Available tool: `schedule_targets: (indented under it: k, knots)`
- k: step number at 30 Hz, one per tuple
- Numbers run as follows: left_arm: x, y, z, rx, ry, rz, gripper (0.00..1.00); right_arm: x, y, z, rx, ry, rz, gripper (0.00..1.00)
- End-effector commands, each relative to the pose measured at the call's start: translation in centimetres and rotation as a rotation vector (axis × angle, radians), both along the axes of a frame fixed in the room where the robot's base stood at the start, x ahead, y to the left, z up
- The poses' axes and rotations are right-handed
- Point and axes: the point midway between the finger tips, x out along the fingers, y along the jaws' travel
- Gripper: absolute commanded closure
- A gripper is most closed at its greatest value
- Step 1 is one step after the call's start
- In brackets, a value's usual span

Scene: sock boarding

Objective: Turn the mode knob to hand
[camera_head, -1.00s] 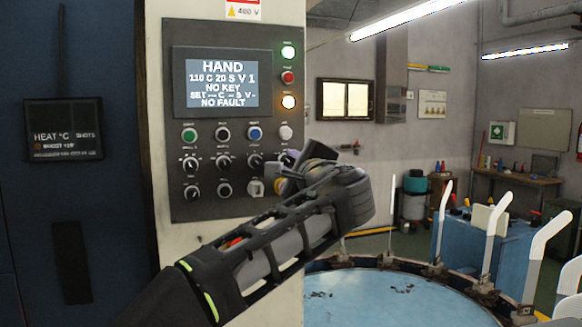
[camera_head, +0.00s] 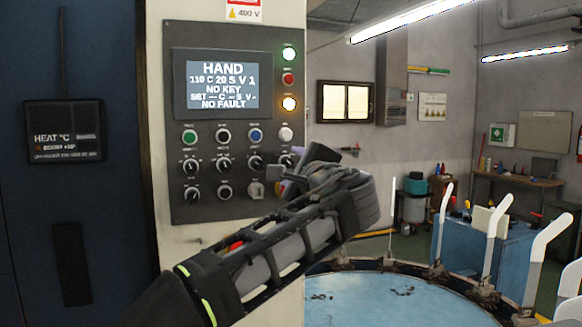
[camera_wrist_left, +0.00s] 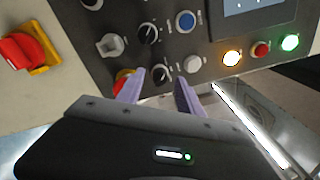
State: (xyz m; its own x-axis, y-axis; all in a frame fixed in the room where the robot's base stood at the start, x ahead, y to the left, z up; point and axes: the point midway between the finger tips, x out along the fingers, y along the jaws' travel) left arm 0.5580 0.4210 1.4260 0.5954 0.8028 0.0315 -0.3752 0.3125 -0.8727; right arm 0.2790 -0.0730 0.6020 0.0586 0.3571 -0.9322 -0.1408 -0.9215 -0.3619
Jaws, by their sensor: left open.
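In the head view this knob (camera_head: 285,160) is partly covered by the gripper. Its label is unreadable. My right gripper is not in view.
A white button (camera_head: 286,133) is just above the knob. A round blue table (camera_head: 390,295) with white upright forms stands at the right.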

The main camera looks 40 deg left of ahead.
Motion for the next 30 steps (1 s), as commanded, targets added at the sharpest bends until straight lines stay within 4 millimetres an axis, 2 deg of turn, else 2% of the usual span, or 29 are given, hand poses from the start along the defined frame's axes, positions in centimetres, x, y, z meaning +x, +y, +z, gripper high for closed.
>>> schedule_targets:
  k: [12,30]
  knots:
    - [-3.7,-5.0,-0.3,0.000,-0.002,-0.001,0.57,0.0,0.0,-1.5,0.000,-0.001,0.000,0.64]
    - [-4.1,-5.4,-0.2,0.000,-0.001,0.001,0.57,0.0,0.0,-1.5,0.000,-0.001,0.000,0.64]
